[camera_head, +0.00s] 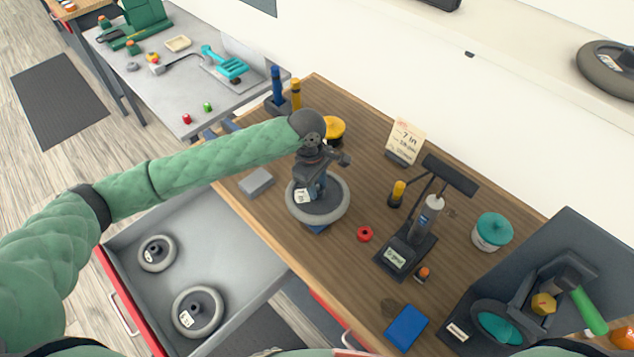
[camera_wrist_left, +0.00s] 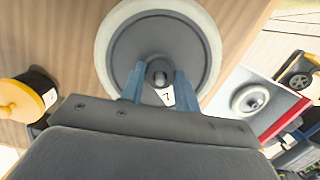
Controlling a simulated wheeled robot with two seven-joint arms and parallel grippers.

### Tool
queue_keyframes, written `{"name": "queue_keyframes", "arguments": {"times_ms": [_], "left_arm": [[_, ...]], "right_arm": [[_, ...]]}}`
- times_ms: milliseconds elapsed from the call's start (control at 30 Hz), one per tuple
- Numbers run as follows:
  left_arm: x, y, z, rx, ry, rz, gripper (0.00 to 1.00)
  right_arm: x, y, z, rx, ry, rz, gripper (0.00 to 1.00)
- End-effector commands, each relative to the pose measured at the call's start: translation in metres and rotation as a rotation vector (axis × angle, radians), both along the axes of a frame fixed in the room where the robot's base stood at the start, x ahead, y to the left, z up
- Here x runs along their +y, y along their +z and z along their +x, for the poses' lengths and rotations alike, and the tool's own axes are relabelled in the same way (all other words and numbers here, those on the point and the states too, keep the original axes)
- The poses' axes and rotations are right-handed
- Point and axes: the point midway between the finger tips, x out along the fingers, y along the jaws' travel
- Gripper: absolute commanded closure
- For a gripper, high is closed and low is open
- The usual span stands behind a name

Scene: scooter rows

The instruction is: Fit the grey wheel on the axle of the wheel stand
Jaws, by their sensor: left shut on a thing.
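My left gripper (camera_head: 318,192) is shut on the hub of a grey wheel (camera_head: 330,208), which lies about flat over the workbench. In the left wrist view the gripper's two blue-grey fingers (camera_wrist_left: 160,88) close on either side of the hub of this wheel (camera_wrist_left: 118,50), and a white label with a 7 shows beside it. A blue piece (camera_head: 317,229) shows under the wheel's near edge. It may be part of the wheel stand, but the wheel hides most of it and any axle. I cannot tell whether the wheel touches it. My right gripper is not in view.
An open drawer (camera_head: 130,231) at lower left holds two grey wheels (camera_head: 157,253) (camera_head: 198,312). A black device with a T-handle (camera_head: 448,176), a "7 in" card (camera_head: 404,141), a red ring (camera_head: 365,234), a grey block (camera_head: 256,182) and a yellow-topped pot (camera_head: 334,128) stand around the held wheel.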

Motion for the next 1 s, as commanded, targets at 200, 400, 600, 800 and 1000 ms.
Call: {"name": "queue_keyframes", "arguments": {"times_ms": [200, 400, 600, 800, 1000], "left_arm": [[-0.0001, -0.0035, 0.0003, -0.001, 0.000, -0.001, 1.00], [-0.0001, -0.0066, 0.0004, -0.002, -0.001, 0.000, 1.00], [-0.0001, -0.0075, 0.0004, -0.002, -0.001, 0.000, 1.00], [0.0000, -0.0074, 0.0004, -0.002, -0.001, 0.000, 0.61], [0.0001, -0.0078, 0.0002, -0.001, 0.000, 0.000, 0.43]], "right_arm": [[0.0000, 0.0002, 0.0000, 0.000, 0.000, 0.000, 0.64], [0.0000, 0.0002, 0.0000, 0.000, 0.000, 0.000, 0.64], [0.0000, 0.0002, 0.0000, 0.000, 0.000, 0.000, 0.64], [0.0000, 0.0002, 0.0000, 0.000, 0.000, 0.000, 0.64], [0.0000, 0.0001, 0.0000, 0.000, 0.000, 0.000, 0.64]]}}
